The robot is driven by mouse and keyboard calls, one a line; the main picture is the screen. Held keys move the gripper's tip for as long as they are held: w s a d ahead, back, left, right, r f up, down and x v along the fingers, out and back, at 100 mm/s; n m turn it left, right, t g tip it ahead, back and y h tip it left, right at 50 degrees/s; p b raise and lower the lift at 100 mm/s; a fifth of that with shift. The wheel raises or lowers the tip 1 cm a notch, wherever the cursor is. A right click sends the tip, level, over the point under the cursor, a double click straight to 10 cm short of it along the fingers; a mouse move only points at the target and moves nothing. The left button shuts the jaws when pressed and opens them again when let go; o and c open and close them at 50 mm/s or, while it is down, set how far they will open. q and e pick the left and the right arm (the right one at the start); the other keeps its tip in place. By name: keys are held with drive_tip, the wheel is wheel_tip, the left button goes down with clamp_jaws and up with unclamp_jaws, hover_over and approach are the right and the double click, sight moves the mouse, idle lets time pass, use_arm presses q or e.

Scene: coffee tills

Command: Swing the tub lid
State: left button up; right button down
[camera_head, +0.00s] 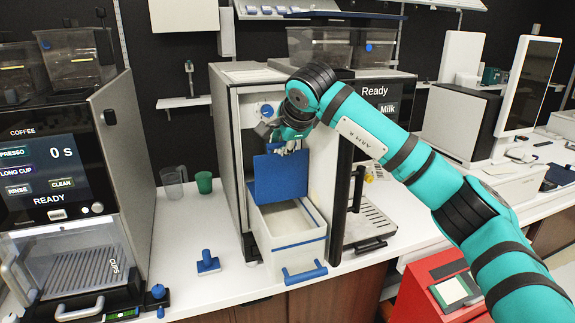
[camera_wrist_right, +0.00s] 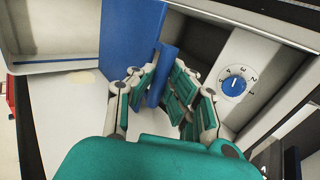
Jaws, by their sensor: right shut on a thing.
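The tub (camera_head: 290,250) is a white box with a blue stripe and blue front handle, sticking out of the coffee machine's open bay. Its blue lid (camera_head: 280,178) stands raised, roughly upright, at the back of the tub, so the pale inside shows. My right gripper (camera_head: 288,143) is at the lid's top edge inside the bay. In the right wrist view its fingers (camera_wrist_right: 165,84) are shut on the blue lip of the lid (camera_wrist_right: 127,42). The tub's rim (camera_wrist_right: 65,66) shows at the left there. My left gripper is out of view.
The bay wall has a white dial with a blue knob (camera_head: 267,110) close beside my gripper. A blue tamper (camera_head: 208,263) and a green cup (camera_head: 204,182) stand left of the tub. A drip tray (camera_head: 368,222) is on the right. A red box (camera_head: 430,290) is at front right.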

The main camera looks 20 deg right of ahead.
drive_tip(key=s+b, duration=0.1)
drive_tip(key=s+f+b, duration=0.1)
drive_tip(key=s, duration=0.1)
drive_tip(key=shift+s+d+f+b, duration=0.1)
drive_tip(key=shift+s+b, duration=0.1)
drive_tip(key=shift+b, duration=0.1)
drive_tip(key=shift+s+b, duration=0.35)
drive_tip(key=shift+s, duration=0.25)
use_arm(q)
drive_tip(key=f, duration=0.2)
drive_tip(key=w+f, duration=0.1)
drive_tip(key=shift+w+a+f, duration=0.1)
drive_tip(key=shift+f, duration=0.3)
use_arm(e)
drive_tip(key=shift+s, duration=0.1)
